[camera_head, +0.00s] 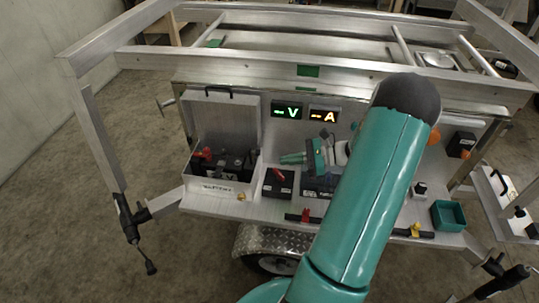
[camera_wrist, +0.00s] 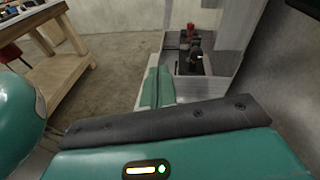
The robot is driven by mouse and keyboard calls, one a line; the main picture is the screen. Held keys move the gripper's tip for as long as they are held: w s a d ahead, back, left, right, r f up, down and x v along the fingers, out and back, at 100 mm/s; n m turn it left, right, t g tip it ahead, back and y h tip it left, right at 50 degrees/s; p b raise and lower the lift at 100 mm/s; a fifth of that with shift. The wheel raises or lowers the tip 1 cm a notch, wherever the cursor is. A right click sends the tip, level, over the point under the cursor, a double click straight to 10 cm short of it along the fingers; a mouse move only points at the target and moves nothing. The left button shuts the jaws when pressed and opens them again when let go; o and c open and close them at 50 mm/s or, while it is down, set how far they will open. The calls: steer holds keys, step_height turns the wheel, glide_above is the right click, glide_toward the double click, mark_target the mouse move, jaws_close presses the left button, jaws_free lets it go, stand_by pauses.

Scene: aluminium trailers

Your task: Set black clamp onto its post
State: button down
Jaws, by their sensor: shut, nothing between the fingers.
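An open grey box (camera_head: 222,186) stands on the left of the trailer's shelf, its lid raised behind it. Inside sit dark battery-like parts, a red clamp (camera_head: 204,153) at the left and a black clamp (camera_head: 248,160) near the right. In the wrist view a black clamp-like shape (camera_wrist: 195,62) stands in the box, with a red part (camera_wrist: 190,31) beyond it. I cannot tell the post apart, nor whether the black clamp touches it. My gripper (camera_head: 284,159) is just right of the box, pointing left. Its teal fingers (camera_wrist: 158,88) are shut and empty beside the box wall.
A black block with a red lever (camera_head: 278,182) sits right of the box, below my gripper. Green V and amber A displays (camera_head: 305,112) are on the panel behind. A green tray (camera_head: 448,215) is at the right. A wooden bench (camera_wrist: 55,75) stands far left in the wrist view.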

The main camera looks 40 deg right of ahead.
steer(key=s+d+f+m+t, duration=0.1)
steer(key=d, duration=0.1)
steer(key=s+d+f+m+t+h, duration=0.1)
steer(key=d+m+t, duration=0.1)
steer(key=s+d+f+m+t, duration=0.1)
steer(key=d, duration=0.1)
steer(key=shift+s+d+f+h, duration=0.3)
steer(key=shift+d+f+h, duration=0.1)
steer(key=x, duration=1.4)
steer(key=shift+r, duration=0.25)
